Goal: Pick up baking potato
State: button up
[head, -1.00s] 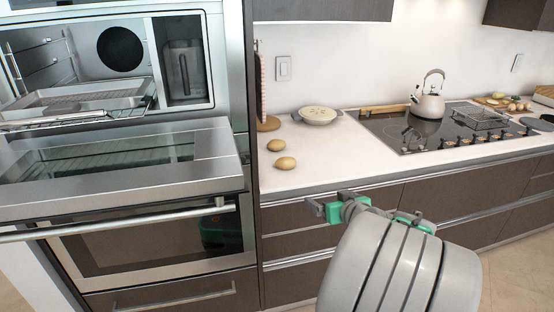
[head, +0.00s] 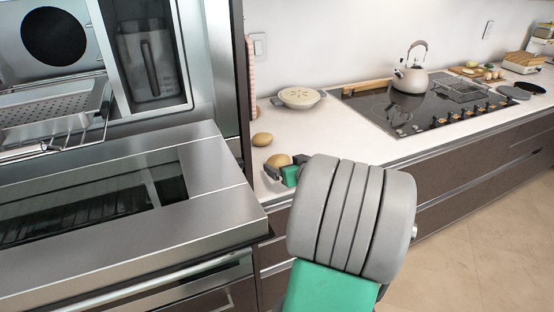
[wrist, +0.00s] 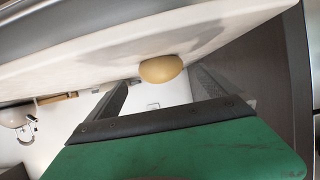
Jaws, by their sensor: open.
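Two tan potatoes lie on the white counter by the oven cabinet in the head view: a back one (head: 262,139) and a front one (head: 277,159) near the counter's front edge. My gripper (head: 285,167) is open at the front potato, partly covering it. In the wrist view one potato (wrist: 160,68) shows between and just beyond the tips of my open fingers, with nothing held. I cannot tell whether a finger touches it.
The open oven door (head: 215,170) juts out left of my arm. A pulled-out rack with a perforated tray (head: 60,115) is above it. A lidded dish (head: 299,97) and a cooktop (head: 420,105) with a kettle (head: 410,75) stand farther back. Counter between dish and potatoes is clear.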

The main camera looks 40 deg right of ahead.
aim_at(282, 162)
jog(key=x, duration=0.4)
jog(key=shift+w+f, duration=0.25)
jog(key=shift+s, duration=0.1)
jog(key=shift+c, duration=0.2)
jog(key=c, duration=1.5)
